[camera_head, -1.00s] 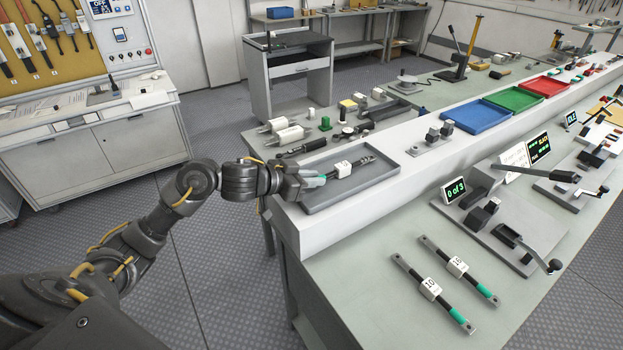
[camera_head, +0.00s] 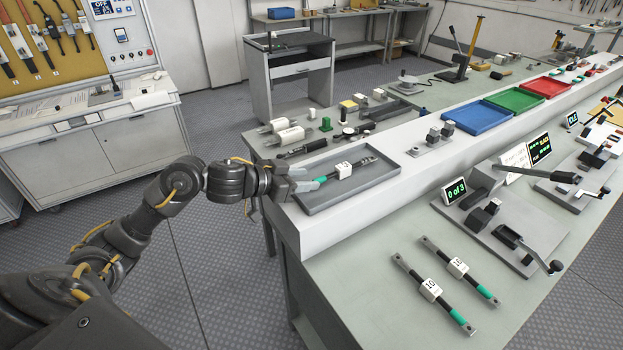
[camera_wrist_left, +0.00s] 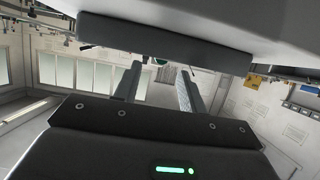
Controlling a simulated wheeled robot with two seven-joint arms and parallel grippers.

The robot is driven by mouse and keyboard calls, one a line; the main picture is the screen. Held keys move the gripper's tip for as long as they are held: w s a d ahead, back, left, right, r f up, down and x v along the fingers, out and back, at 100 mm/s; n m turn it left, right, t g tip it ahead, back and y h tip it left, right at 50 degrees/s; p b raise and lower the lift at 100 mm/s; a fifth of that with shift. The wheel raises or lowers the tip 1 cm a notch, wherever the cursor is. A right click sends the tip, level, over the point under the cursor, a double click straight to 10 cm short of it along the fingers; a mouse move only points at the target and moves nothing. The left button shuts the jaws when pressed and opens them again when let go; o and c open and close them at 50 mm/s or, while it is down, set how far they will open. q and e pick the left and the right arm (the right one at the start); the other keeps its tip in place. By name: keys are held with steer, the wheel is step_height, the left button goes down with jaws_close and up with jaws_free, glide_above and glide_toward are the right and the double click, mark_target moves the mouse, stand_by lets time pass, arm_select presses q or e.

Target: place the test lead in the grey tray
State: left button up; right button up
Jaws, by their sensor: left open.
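A test lead (camera_head: 343,169), a dark rod with a white numbered block and a green end, lies in the grey tray (camera_head: 376,187) on the raised white ledge. Its green end points left, toward my left gripper (camera_head: 313,180). The gripper is open at the tray's left end, with its pale fingers close to the green end. In the head view I cannot tell whether they touch it. In the left wrist view the two fingers (camera_wrist_left: 160,86) stand apart with no lead visible between them. My right gripper is not in view.
Two similar leads (camera_head: 430,289) (camera_head: 458,267) lie on the front bench, beside a test fixture (camera_head: 511,225) with a display reading "0 of 3". Blue (camera_head: 477,117), green (camera_head: 514,100) and red (camera_head: 546,87) trays stand farther along the ledge. Tools and white parts crowd the bench behind.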

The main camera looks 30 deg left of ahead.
arm_select(q)
steer(key=v, duration=0.9)
steer(key=shift+b, duration=0.35)
steer(key=shift+f, duration=0.1)
